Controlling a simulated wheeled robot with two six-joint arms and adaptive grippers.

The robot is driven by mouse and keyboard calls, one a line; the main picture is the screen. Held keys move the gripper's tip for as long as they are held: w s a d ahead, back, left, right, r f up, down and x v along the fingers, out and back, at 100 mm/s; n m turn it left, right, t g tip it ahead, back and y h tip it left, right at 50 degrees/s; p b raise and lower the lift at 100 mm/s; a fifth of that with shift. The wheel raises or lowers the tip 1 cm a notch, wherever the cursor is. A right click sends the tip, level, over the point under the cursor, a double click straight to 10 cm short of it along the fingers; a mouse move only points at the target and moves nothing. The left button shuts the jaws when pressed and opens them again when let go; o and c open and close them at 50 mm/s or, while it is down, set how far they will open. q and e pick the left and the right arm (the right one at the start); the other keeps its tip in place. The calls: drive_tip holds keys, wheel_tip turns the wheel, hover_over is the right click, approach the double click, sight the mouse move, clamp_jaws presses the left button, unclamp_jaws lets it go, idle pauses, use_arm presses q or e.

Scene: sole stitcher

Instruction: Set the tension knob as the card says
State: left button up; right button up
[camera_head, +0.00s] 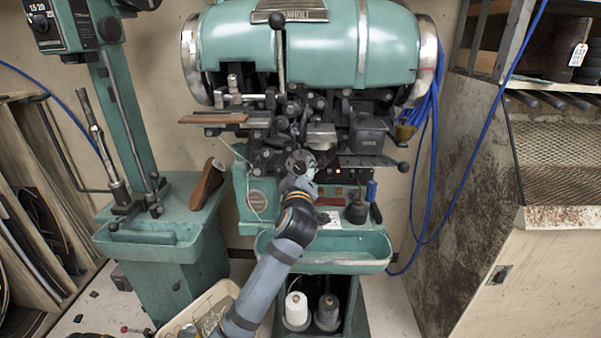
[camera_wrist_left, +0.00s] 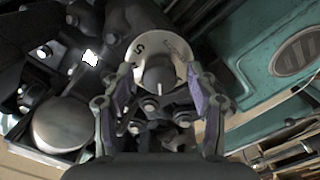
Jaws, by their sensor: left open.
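The tension knob (camera_wrist_left: 158,74) shows in the left wrist view as a dark round knob with a pale mark, in front of a light dial plate (camera_wrist_left: 143,48). An S is readable on the plate; the other marks are blurred. My left gripper (camera_wrist_left: 160,84) is open, with one finger on each side of the knob. I cannot tell whether the fingers touch it. In the head view my left gripper (camera_head: 301,168) is at the middle of the green stitcher (camera_head: 330,45) and hides the knob.
A green tray (camera_head: 345,267) juts out below, over two thread cones (camera_head: 297,308). A dark bottle (camera_head: 356,212) stands right of the card. Blue cables (camera_head: 430,130) hang at right, beside a rusty cabinet (camera_head: 450,190).

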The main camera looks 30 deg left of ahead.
use_arm(q)
drive_tip(key=v, duration=0.7)
drive_tip(key=shift+s+d, duration=0.15)
drive_tip(key=shift+s, duration=0.05)
